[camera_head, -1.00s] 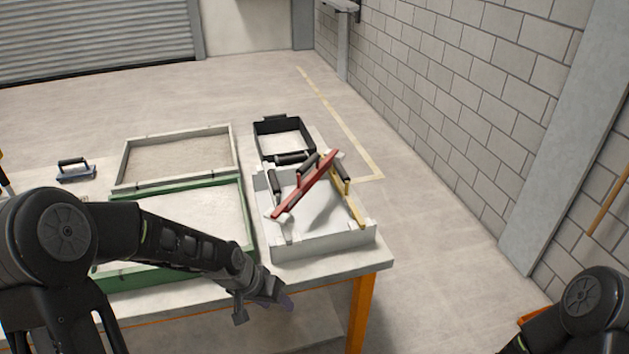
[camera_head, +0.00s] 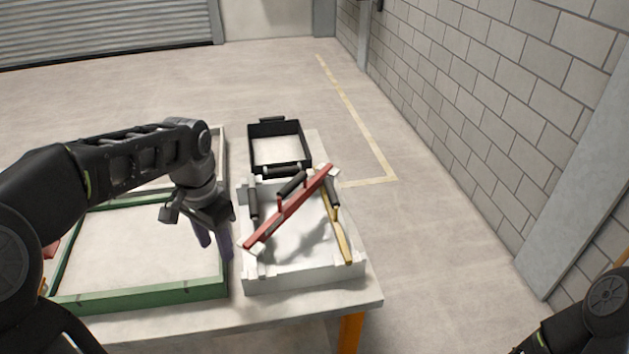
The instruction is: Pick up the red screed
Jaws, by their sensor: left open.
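The red screed (camera_head: 288,209) is a long red bar with a black grip. It lies diagonally across the top of a white bin (camera_head: 305,278) on the table's right part, its near end at the bin's left side. My left gripper (camera_head: 215,250) is open and empty, pointing down just left of the bin, over the right edge of the green frame (camera_head: 150,300). It is apart from the screed. My right arm shows only partly at the lower right, and its gripper is out of view.
A yellow-edged tool (camera_head: 341,235) and a grey-handled tool (camera_head: 253,205) also rest on the bin beside the screed. A black open tray (camera_head: 309,150) stands behind the bin. A pale frame (camera_head: 222,145) lies behind the green one. Floor right of the table is clear.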

